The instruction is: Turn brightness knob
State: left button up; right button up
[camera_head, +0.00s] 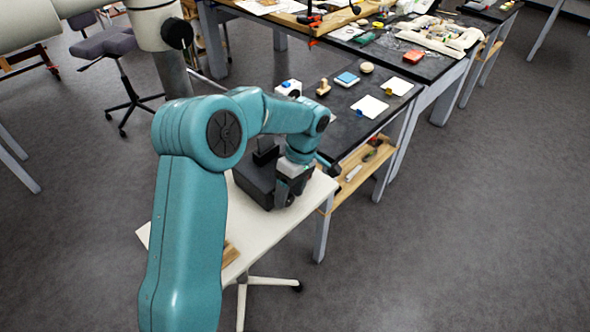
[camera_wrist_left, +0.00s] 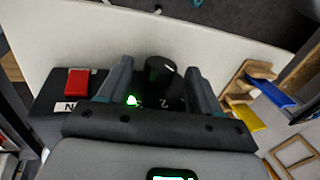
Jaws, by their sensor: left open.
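A black box (camera_head: 256,182) sits on a white table under my left gripper (camera_head: 283,198) in the head view. In the left wrist view, a round black knob (camera_wrist_left: 161,72) with a white mark stands on the box. The open fingers of my left gripper (camera_wrist_left: 160,68) lie on either side of the knob, with gaps visible. I cannot tell whether the fingertips reach down to its height. A red switch (camera_wrist_left: 78,81) and a lit green light (camera_wrist_left: 132,100) are also on the box. My right gripper is not in view.
The white table (camera_head: 262,243) has a bare front part. A dark workbench (camera_head: 341,112) with small blocks and cards adjoins behind it. In the wrist view, wooden pieces and a blue piece (camera_wrist_left: 272,92) lie to the right. A stool (camera_head: 107,45) stands at left.

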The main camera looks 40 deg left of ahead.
pick_arm(q)
jog(key=v, duration=1.5)
